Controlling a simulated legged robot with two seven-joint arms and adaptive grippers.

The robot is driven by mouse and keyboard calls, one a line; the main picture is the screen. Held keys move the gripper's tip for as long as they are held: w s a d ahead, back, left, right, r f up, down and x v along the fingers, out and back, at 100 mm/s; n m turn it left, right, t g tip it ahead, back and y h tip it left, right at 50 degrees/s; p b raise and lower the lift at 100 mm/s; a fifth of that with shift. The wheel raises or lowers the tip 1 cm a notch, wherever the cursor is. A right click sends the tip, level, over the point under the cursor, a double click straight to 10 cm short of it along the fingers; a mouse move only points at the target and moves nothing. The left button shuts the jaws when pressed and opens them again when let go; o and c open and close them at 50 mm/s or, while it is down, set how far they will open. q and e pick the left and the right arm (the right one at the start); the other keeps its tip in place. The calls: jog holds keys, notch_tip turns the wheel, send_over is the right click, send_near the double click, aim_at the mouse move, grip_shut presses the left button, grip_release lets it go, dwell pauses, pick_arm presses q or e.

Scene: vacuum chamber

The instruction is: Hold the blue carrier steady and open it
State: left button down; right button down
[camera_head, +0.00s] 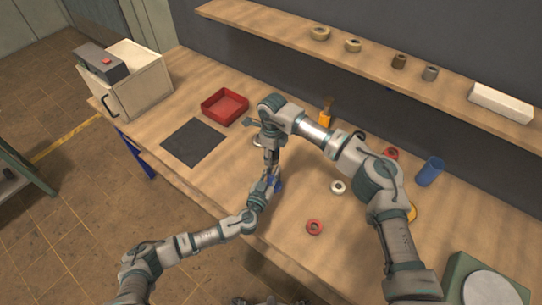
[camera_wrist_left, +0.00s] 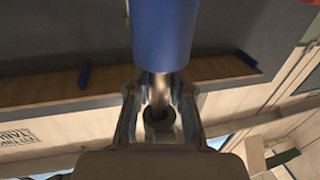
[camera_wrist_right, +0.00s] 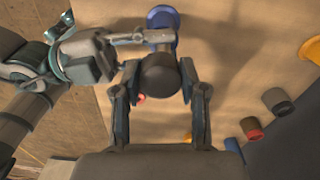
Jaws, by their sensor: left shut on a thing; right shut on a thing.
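The blue carrier (camera_head: 277,183) is near the middle of the table in the head view, partly hidden by my grippers. In the left wrist view its blue body (camera_wrist_left: 162,35) is large at the top, with a shiny metal stem below it. My left gripper (camera_head: 270,179) is shut on the carrier from the front left. My right gripper (camera_head: 271,154) comes down from above and is shut on a dark round top part (camera_wrist_right: 158,73). In the right wrist view a blue part (camera_wrist_right: 161,18) shows beyond this top, beside my left gripper's fingers. Whether the top is loose cannot be told.
A red tray (camera_head: 225,118) and a dark mat (camera_head: 193,142) lie left of my right arm. A white box (camera_head: 140,82) stands at far left. A shelf runs behind.

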pick_arm(q)
jog(key=shift+d, duration=0.2)
pick_arm(e)
jog(key=shift+s+r, duration=0.15)
jog(key=shift+r, duration=0.3)
pick_arm(q)
jog(key=shift+a, duration=0.2)
pick_arm(e)
jog(key=shift+a, duration=0.1)
jog(key=shift+r, duration=0.35)
notch_tip(320, 180, up, 3)
jog(key=shift+r, duration=0.15)
pick_arm(q)
jog(key=c, duration=1)
grip_release()
jog(key=shift+d, duration=0.1)
jog(key=shift+o, duration=0.2)
jog(key=shift+s, duration=0.1)
